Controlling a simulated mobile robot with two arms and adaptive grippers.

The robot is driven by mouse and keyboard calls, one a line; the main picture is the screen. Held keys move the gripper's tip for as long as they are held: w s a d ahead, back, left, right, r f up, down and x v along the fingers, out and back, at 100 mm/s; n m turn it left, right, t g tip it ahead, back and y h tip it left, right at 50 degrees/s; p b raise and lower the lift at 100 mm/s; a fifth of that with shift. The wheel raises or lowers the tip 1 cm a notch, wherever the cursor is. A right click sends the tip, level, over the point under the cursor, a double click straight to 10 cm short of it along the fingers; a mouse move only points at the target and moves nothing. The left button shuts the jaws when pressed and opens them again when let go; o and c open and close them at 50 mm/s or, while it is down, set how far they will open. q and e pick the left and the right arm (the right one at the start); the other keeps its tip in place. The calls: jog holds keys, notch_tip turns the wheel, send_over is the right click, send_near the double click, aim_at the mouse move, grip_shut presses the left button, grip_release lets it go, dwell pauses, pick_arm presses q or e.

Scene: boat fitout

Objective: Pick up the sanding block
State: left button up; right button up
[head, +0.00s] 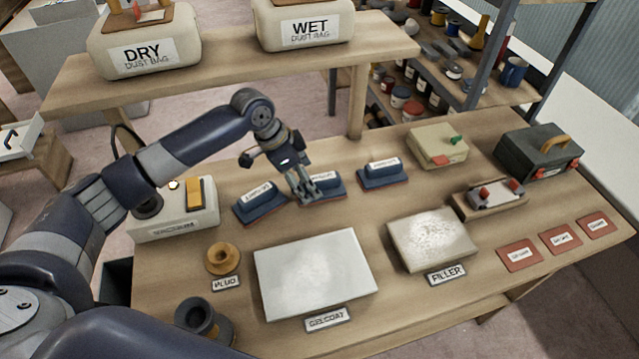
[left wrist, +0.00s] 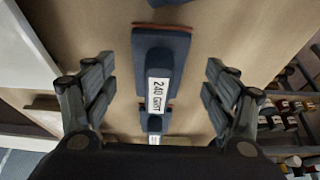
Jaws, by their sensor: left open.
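Three dark blue sanding blocks with white labels stand in a row on the bench: a left one (head: 260,203), a middle one (head: 333,187) and a right one (head: 383,174). My left gripper (head: 310,194) is over the middle block and hides part of it and its label. In the left wrist view, a block labelled "240 GRIT" (left wrist: 160,55) lies between the spread fingers of my left gripper (left wrist: 157,82). The gripper is open and empty. A second block (left wrist: 154,123) shows below it there. I cannot tell whether the fingers touch the block. My right gripper is not in view.
A raised shelf (head: 235,65) holds DRY and WET bags.

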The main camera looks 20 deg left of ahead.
aim_at(318, 178)
pick_arm(q)
jog(key=d, duration=0.1)
jog(key=w+d+f, duration=0.1)
jog(key=d, duration=0.1)
jog(key=shift+w+d+f+p, duration=0.1)
jog(key=shift+w+f+p, duration=0.25)
jog(key=shift+w+f, duration=0.15)
jog(key=shift+f, duration=0.35)
jog(key=c, duration=1.3)
